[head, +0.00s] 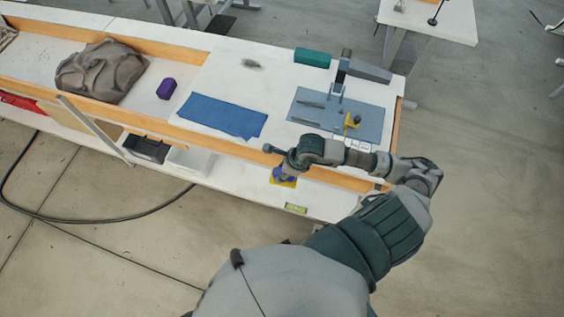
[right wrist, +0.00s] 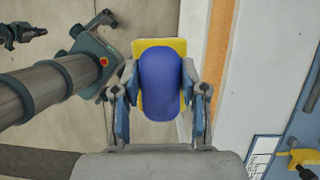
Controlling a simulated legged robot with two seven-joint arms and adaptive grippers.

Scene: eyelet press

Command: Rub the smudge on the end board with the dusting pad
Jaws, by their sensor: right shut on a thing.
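My right gripper (right wrist: 160,105) is shut on the dusting pad (right wrist: 160,85), which has a rounded blue grip on a flat yellow base. In the head view the pad (head: 284,180) is at the bench's near side, over the white lower ledge, and my right arm partly covers the gripper. A grey patch (head: 251,64), which looks like the smudge, lies on the white board (head: 235,80) near its far edge. The pad is well apart from it.
A blue cloth (head: 222,115) lies on the board's near part. Right of it a blue-grey mat (head: 310,98) bears the press (head: 345,72) and a yellow tool (head: 352,120). Wooden rails edge the bench.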

